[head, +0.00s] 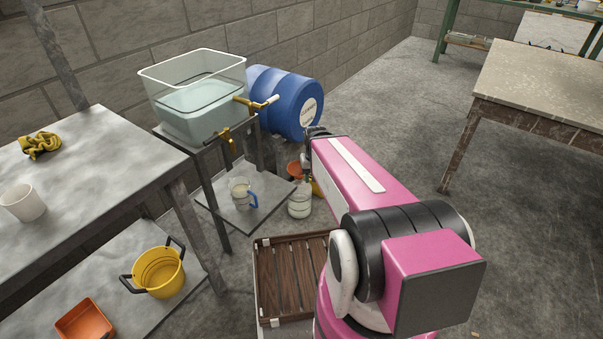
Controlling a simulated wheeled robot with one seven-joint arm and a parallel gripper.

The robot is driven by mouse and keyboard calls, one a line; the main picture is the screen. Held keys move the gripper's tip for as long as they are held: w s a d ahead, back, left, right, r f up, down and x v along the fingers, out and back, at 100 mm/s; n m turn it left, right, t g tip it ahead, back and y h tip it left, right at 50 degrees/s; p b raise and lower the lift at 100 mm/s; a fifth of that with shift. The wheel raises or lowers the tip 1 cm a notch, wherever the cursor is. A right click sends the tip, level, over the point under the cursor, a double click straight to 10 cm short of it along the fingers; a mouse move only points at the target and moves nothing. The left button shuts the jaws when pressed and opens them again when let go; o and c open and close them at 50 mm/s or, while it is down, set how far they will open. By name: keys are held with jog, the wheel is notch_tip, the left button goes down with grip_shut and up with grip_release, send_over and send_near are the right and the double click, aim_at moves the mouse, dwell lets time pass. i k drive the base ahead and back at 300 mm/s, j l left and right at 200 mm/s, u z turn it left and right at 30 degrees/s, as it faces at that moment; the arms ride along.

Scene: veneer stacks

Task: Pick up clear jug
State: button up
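A clear jug (239,190) with a blue handle stands upright on the low grey shelf under the water tank. A second clear vessel (299,207) with pale contents is to its right, beside the shelf; whether it has a handle is not clear. My pink arm reaches away from the camera. My dark gripper (308,163) is at its far end, above the second vessel and right of the blue-handled jug. The arm partly hides the gripper, and its fingers are too small to read. I cannot tell whether it touches the second vessel.
A clear tank (193,112) of water with brass taps stands on a stand by a blue barrel (285,100). An orange container (295,169) is partly hidden behind my arm. A wooden slatted crate (291,274) lies nearer. The left table (95,165) holds a white cup; floor at right is clear.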

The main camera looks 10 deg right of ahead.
aim_at(242, 194)
jog(key=i+l+u, duration=0.1)
jog(key=l, duration=0.3)
jog(key=i+l, duration=0.15)
jog(key=l, duration=0.25)
jog(key=i+l+u, duration=0.15)
jog(key=l, duration=0.25)
jog(key=i+l+u, duration=0.1)
jog(key=l, duration=0.3)
jog(key=i+l, duration=0.1)
jog(key=l, duration=0.3)
jog(key=u, duration=1.2)
